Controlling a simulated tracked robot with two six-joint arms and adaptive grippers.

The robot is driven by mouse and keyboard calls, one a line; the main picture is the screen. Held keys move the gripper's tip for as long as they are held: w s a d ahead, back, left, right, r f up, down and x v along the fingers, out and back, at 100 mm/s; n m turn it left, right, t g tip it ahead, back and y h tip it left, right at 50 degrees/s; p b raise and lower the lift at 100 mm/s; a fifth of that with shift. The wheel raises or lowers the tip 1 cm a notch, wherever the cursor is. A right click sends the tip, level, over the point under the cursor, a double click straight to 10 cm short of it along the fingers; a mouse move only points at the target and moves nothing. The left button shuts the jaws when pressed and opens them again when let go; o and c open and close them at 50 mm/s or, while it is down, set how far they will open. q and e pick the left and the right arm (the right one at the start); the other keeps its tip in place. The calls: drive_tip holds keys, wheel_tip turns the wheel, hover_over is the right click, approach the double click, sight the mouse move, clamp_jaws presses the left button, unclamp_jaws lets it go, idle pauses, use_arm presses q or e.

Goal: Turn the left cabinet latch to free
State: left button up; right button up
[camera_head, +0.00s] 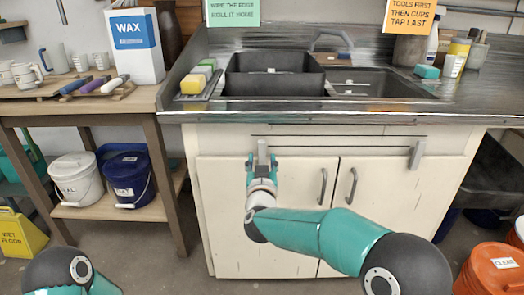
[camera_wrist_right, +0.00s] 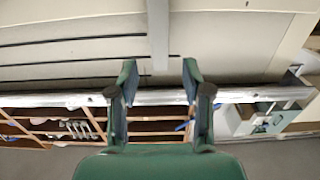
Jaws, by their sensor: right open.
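The left cabinet latch (camera_head: 262,149) is a small grey upright bar at the top of the left door (camera_head: 222,225) of the cream cabinet. My right gripper (camera_head: 262,160) is at it, open, with one teal finger on each side. In the right wrist view, a grey bar (camera_wrist_right: 158,35) comes down from the top, its lower end in line with the gap between the open fingers (camera_wrist_right: 160,72). I see clear space between the bar and each finger; contact is not evident. The latch's lower part is hidden behind the gripper. My left gripper is out of the head view.
A similar right latch (camera_head: 417,154) sits above the right door (camera_head: 380,215). Two door handles (camera_head: 323,186) stand near the middle seam. The steel sink counter (camera_head: 300,108) overhangs above. A wooden shelf (camera_head: 90,112) with buckets is at left, an orange bucket (camera_head: 490,270) at lower right.

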sight(262, 150)
drive_tip(key=w, duration=0.6)
drive_tip(key=shift+w, duration=0.25)
clamp_jaws()
